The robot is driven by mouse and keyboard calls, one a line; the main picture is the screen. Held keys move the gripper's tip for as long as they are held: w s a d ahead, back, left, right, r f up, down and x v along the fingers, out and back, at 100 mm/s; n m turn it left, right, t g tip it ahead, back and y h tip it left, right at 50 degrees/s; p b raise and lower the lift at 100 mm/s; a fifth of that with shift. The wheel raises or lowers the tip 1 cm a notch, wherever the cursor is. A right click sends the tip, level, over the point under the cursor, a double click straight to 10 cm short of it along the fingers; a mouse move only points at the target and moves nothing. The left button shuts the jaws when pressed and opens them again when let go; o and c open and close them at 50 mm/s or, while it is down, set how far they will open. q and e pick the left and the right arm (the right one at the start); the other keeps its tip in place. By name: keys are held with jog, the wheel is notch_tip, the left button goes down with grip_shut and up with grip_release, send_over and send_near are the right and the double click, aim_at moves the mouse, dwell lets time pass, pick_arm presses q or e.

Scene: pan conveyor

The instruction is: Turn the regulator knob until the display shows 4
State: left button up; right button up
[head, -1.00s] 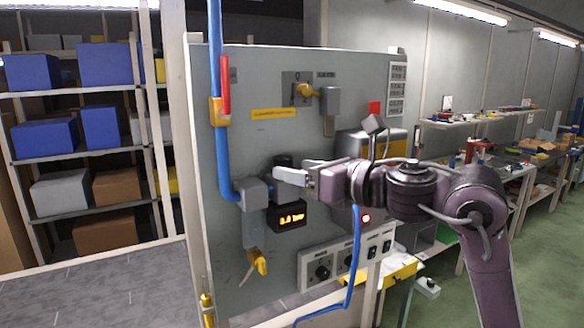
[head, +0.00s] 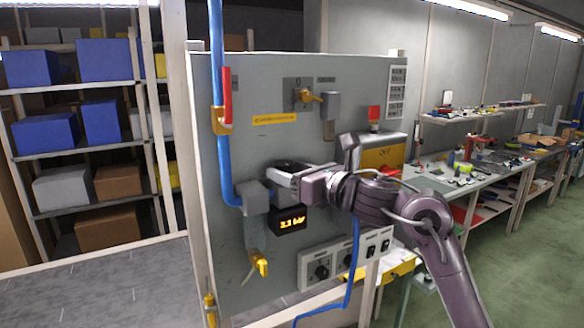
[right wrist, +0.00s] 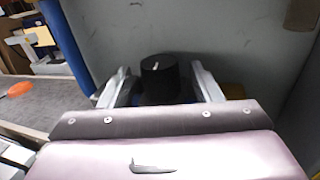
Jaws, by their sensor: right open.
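The black regulator knob (right wrist: 160,82) has a white mark and stands between the two fingers of my right gripper (right wrist: 160,88) in the right wrist view. The fingers are open around it, with a gap on each side. In the head view my right gripper (head: 280,172) is at the regulator and mostly hides the knob. Below it the display (head: 291,220) shows orange digits that look like 2.1 or 3.1 bar; they are small and blurred. My left gripper is not in view.
A blue pipe (head: 218,140) runs down the panel (head: 265,95) into a grey block (head: 257,197) left of the gripper. A switch box (head: 340,262) and a blue hose (head: 352,270) are below. An orange-and-grey box (head: 382,155) stands behind my arm.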

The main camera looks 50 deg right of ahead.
jog(key=shift+c, duration=0.5)
jog(key=c, duration=0.9)
jog(key=shift+a+f+m+h+b, duration=0.1)
jog(key=shift+a+m+h+b, duration=0.05)
jog(key=shift+m+h+b, duration=0.55)
jog(key=shift+a+m+h+b, duration=0.15)
jog(key=shift+m+h+b, duration=0.2)
jog(key=shift+h, duration=0.55)
jog(key=m+h, duration=0.1)
jog(key=m+g+h, duration=0.1)
jog(key=h, duration=0.1)
jog(key=shift+w+a, duration=0.15)
jog(key=shift+a, duration=0.05)
jog(key=shift+a+r+m+g+h, duration=0.1)
jog(key=shift+r+m+g+h, duration=0.1)
jog(key=shift+m+g+h, duration=0.7)
jog(key=shift+h+p, duration=0.3)
jog(key=shift+f+h, duration=0.15)
jog(key=shift+h, duration=0.15)
jog(key=o, duration=1)
